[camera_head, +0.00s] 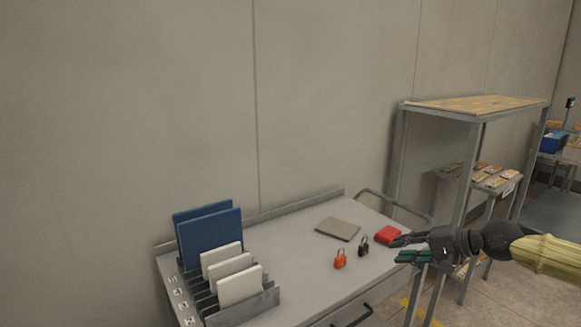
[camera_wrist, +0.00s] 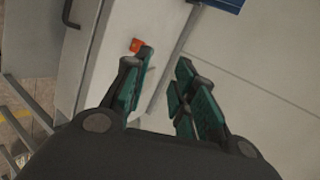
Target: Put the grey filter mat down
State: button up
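A flat grey square, which looks like the grey filter mat (camera_head: 338,229), lies on the top of the grey cart (camera_head: 300,265) towards its back edge. I cannot make it out for sure in the wrist view. My gripper (camera_head: 402,248) is at the right end of the cart, to the right of the mat and apart from it. In the wrist view my gripper (camera_wrist: 163,70) has its green-padded fingers spread, with nothing visible between them.
A red block (camera_head: 387,235), a black padlock (camera_head: 364,246) and an orange padlock (camera_head: 340,259) are on the cart between mat and gripper. A rack (camera_head: 262,300) at the left holds blue panels (camera_head: 210,238) and white panels (camera_head: 240,286). A shelf frame (camera_head: 475,117) stands behind right.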

jog(key=s+a+f+n+g+h, duration=0.1)
jog(key=s+a+f+g+h, duration=0.1)
jog(key=s+a+f, duration=0.6)
jog(key=s+a+f+n+g+h, duration=0.1)
jog(key=s+a+f+g, duration=0.15)
jog(key=f, duration=0.95)
jog(key=s+a+f+n+g+h, duration=0.15)
jog(key=s+a+f, duration=0.4)
jog(key=f, duration=0.55)
jog(key=s+f+n+g+h, duration=0.1)
jog(key=s+f+n+h, duration=0.15)
jog(key=s+f, duration=1)
jog(key=s+d+f+n+h, duration=0.1)
jog(key=s+d+h, duration=0.1)
jog(key=s+d, duration=0.7)
jog(key=s, duration=0.4)
jog(key=shift+s+d+f+n+g, duration=0.2)
jog(key=shift+s+f+n+g, duration=0.1)
jog(key=shift+f+g, duration=0.1)
jog(key=shift+a, duration=0.1)
